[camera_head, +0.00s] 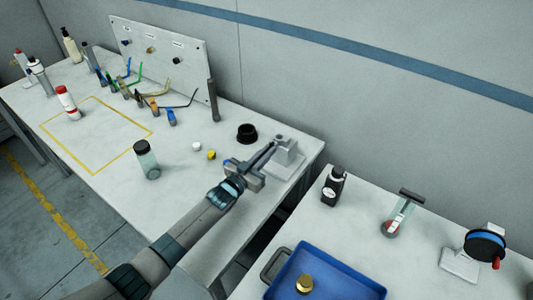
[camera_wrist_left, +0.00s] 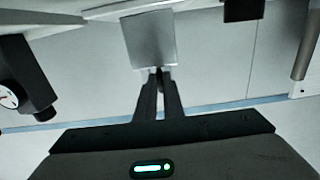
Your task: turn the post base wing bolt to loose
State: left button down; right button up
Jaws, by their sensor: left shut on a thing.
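The post base (camera_head: 290,158) is a pale grey block on a foot near the right end of the left table. My left gripper (camera_head: 272,146) reaches it from the front left, with its fingertips at its upper part. In the left wrist view the two fingers (camera_wrist_left: 160,76) come together at the lower edge of the grey post base (camera_wrist_left: 148,40). They are shut on a small dark piece that I take for the wing bolt (camera_wrist_left: 160,73). The fingers hide most of it, so its angle cannot be told. My right gripper is not in view.
A black ring-shaped part (camera_head: 247,133) stands just behind my left gripper. A jar (camera_head: 147,160) and small white and yellow caps lie to the left. A gap separates this table from the right one, which holds a black bottle (camera_head: 333,186) and a blue tray (camera_head: 340,278).

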pick_arm(q)
jog(key=shift+f, duration=0.1)
dwell(0.3)
jog(key=c, duration=1.9)
grip_release()
jog(key=shift+o, duration=0.2)
jog(key=shift+s, duration=0.15)
jog(key=b+v, duration=0.3)
jog(key=v, duration=1.4)
jog(key=shift+b, duration=0.35)
jog(key=shift+s+a, duration=0.2)
jog(key=shift+a, duration=0.05)
